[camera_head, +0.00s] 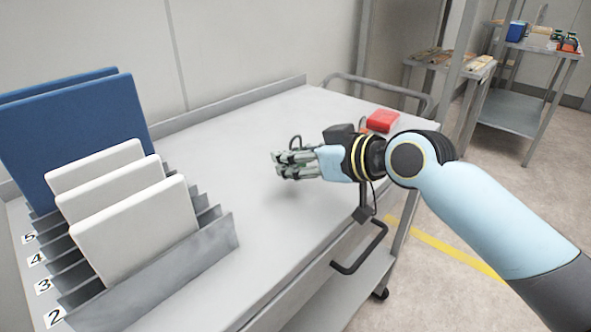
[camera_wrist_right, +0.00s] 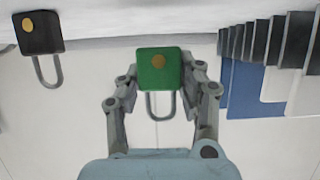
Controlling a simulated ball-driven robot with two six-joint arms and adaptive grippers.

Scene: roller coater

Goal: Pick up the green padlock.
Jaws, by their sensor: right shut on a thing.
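The green padlock (camera_wrist_right: 158,69) has a square green body with a round brass-coloured spot and a grey shackle. In the right wrist view it sits between the fingers of my right gripper (camera_wrist_right: 158,85), which is shut on it. In the head view my right gripper (camera_head: 279,165) is over the middle of the grey cart top (camera_head: 262,128), with a shadow beneath it. The padlock cannot be made out there, and I cannot tell its exact height above the surface. My left gripper is not in view.
A black padlock (camera_wrist_right: 40,34) shows in the right wrist view. A red object (camera_head: 382,120) lies at the cart's far end. A slotted grey rack (camera_head: 208,258) holds white and blue panels (camera_head: 70,115) at left. The cart top between rack and gripper is clear.

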